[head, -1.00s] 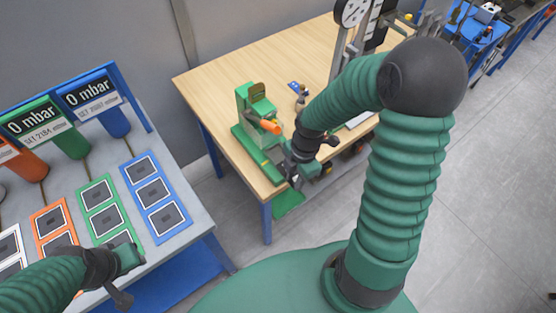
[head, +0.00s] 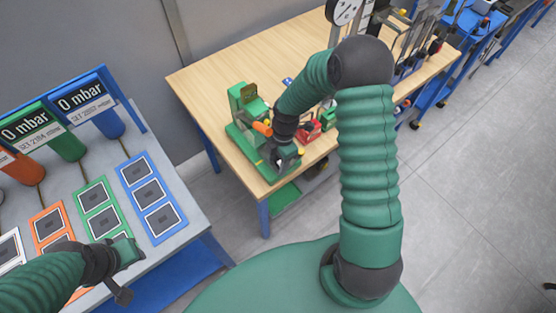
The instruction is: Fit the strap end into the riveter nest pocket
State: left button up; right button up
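The riveter (head: 243,101) is a green machine with an orange handle (head: 262,129), standing near the left front corner of the wooden table. My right gripper (head: 280,163) is at the front edge of the riveter's green base, just right of the orange handle. Its fingers are small and dark in the head view, and I cannot tell whether they are open or shut. The strap end and the nest pocket cannot be made out; my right gripper and arm cover that area. My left gripper (head: 126,262) is over the grey bench at the lower left, away from the riveter.
A red device (head: 309,132) stands on the wooden table (head: 220,72) right of my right gripper. The grey bench (head: 185,199) at left carries colored panels and gauges reading 0 mbar. A gap of floor separates bench and table. The table's back left is clear.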

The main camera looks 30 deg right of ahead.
jog(key=shift+d+f, duration=0.15)
jog(key=shift+d, duration=0.75)
jog(key=shift+s+d, duration=0.15)
jog(key=shift+s, duration=0.1)
jog(key=shift+w+a, duration=0.1)
jog(key=shift+a, duration=0.25)
jog(key=shift+w+a, duration=0.15)
jog(key=shift+w, duration=0.05)
pick_arm(q)
jog(key=shift+w+d, duration=0.1)
jog(key=shift+d, duration=0.4)
